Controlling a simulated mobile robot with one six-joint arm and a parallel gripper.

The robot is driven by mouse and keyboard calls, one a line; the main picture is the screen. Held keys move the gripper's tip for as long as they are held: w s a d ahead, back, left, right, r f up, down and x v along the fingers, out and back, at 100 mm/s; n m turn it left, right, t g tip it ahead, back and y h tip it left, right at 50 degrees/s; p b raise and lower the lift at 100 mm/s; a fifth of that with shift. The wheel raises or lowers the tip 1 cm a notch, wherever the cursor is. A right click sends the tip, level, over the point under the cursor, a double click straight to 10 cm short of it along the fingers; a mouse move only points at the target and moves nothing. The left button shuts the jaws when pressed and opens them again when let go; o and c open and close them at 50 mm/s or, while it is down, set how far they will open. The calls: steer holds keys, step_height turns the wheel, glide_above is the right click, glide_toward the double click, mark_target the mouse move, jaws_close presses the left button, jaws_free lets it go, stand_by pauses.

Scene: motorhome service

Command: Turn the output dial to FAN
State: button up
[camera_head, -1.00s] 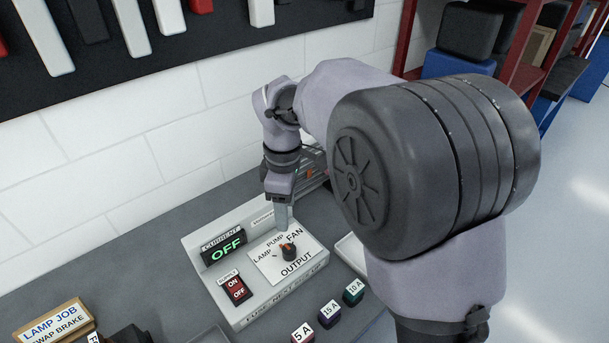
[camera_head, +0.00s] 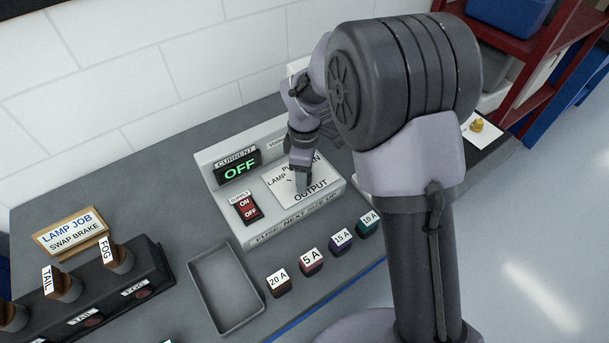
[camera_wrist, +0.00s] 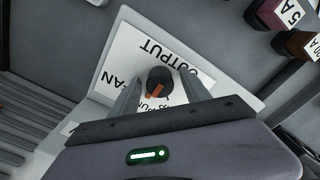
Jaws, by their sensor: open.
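The output dial (camera_wrist: 159,82) is a black round knob with an orange pointer mark. It sits on a white plate (camera_wrist: 205,78) lettered OUTPUT, with LAMP, PUMP and FAN labels. In the wrist view the pointer faces down and slightly left, towards the partly hidden PUMP lettering. My gripper (camera_wrist: 160,75) is open, with one finger on each side of the dial; I cannot tell whether either touches it. In the head view my gripper (camera_head: 301,188) points down over the plate (camera_head: 318,187) and hides the dial and part of FAN.
The grey panel (camera_head: 290,222) carries a green OFF display (camera_head: 240,170) and a red ON/OFF switch (camera_head: 246,208). Several labelled fuses (camera_head: 311,262) and an empty tray (camera_head: 226,290) lie in front.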

jaws_close()
steer(key=shift+m, duration=0.3)
steer(key=m, duration=0.4)
steer(key=shift+m+p, duration=0.3)
steer(key=shift+p, duration=0.1)
steer(key=shift+m, duration=2.2)
jaws_free()
